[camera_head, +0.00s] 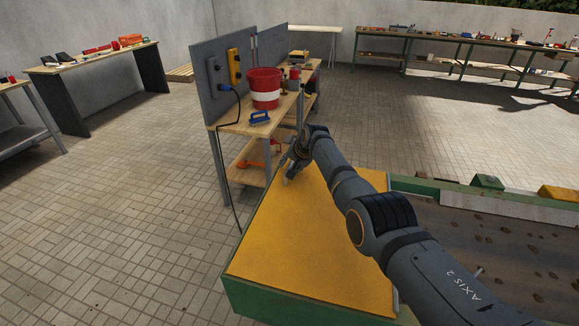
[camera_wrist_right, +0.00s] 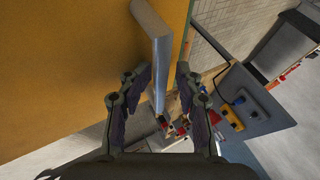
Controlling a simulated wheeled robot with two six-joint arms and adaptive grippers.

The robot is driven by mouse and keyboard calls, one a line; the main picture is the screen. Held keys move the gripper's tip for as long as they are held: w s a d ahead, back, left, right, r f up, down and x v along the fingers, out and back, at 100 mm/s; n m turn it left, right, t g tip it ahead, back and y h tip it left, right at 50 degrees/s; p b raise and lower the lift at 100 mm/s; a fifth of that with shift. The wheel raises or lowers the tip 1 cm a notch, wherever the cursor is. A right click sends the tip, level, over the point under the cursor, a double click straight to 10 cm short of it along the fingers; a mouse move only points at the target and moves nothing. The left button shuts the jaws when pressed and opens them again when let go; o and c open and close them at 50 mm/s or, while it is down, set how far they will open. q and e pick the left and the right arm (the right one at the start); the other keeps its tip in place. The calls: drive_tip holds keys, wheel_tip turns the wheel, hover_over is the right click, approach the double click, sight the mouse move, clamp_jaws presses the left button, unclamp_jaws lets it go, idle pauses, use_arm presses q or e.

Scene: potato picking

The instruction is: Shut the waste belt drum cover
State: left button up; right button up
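The waste belt drum cover is the broad yellow panel (camera_head: 300,250) in the head view. It appears to lie over the green frame (camera_head: 270,304), though I cannot tell if it is fully down. The yellow panel (camera_wrist_right: 70,60) also fills the upper left of the right wrist view. My right gripper (camera_head: 288,172) is at the panel's far end in the head view. In the wrist view its fingers (camera_wrist_right: 164,72) are spread on either side of a grey bar (camera_wrist_right: 158,60) along the panel's edge. I cannot tell whether they touch it. My left gripper is out of view.
A workbench (camera_head: 240,127) with a red and white bucket (camera_head: 264,88) and a grey back panel (camera_head: 212,88) stands just beyond the cover. A dirty belt (camera_head: 490,245) with clods lies at right. Tiled floor (camera_head: 120,220) at left is clear.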

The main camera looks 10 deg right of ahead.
drive_tip(key=shift+s+d+r, duration=0.15)
drive_tip(key=shift+s+r, duration=0.05)
drive_tip(key=shift+r, duration=0.2)
drive_tip(key=v, duration=1.1)
drive_tip(key=shift+s, duration=0.1)
